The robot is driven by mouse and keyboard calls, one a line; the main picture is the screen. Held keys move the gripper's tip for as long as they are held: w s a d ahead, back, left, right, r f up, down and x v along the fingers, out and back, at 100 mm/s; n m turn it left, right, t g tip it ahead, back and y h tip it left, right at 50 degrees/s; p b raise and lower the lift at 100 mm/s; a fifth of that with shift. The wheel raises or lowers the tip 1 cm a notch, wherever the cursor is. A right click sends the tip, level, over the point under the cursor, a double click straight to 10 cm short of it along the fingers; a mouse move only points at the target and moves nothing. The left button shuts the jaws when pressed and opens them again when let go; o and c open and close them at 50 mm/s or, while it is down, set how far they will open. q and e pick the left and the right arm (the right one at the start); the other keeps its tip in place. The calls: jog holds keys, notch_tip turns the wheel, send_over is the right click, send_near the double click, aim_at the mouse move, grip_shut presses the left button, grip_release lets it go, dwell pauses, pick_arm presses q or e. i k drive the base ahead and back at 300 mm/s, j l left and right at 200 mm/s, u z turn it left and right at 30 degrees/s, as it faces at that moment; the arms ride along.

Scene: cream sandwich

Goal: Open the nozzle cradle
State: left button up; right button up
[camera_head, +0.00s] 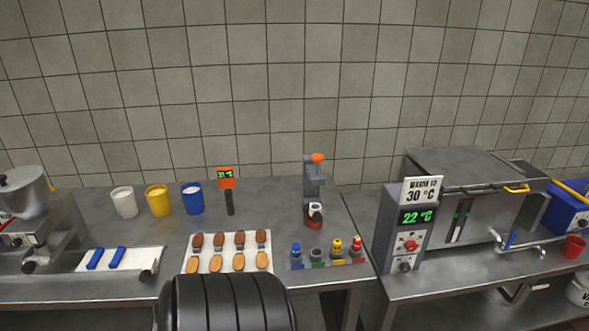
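A grey upright stand (309,182) with an orange top stands at the back of the middle table, with a small white-and-red piece (315,213) at its front near the base. In front of it is a low rack (318,265) holding several small nozzle-like pieces in blue, grey, yellow and red. Which of these is the nozzle cradle, and whether it is open or shut, I cannot tell at this size. Neither of my grippers is in view.
A white tray (233,231) of brown and tan oval pieces lies left of the rack. White (124,203), yellow (158,202) and blue (192,200) cups stand behind. A temperature unit (409,230) reading 22 °C stands right. Bare table lies between stand and rack.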

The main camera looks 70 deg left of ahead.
aim_at(315, 208)
jog(key=u, duration=1.95)
